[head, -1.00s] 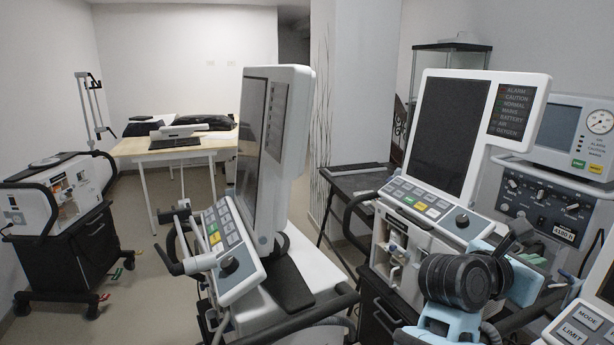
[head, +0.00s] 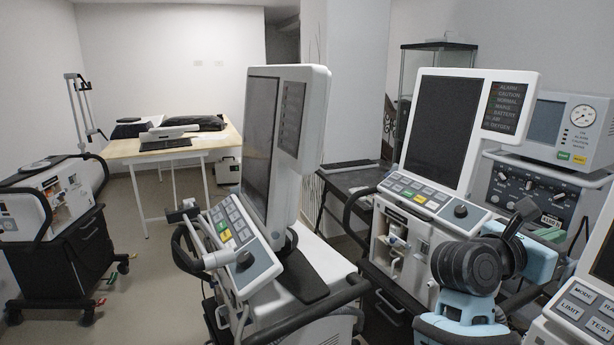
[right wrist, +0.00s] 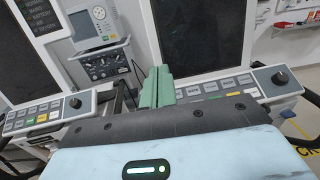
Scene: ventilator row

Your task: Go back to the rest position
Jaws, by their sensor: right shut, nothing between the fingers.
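My right gripper (head: 550,234) is at the right of the head view, in front of the ventilators and partly hidden by my own arm. In the right wrist view its green fingers (right wrist: 157,88) are pressed together, with nothing between them. They point toward the gap between two ventilator screens. My left gripper is not in view.
A ventilator with a tilted screen (head: 262,150) stands close in the middle. Another ventilator (head: 447,135) and a monitor with a gauge (head: 560,128) stand at right, close to my right arm. A wooden table (head: 205,147) is at the back left, a black cart (head: 70,258) at left. Open floor lies between them.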

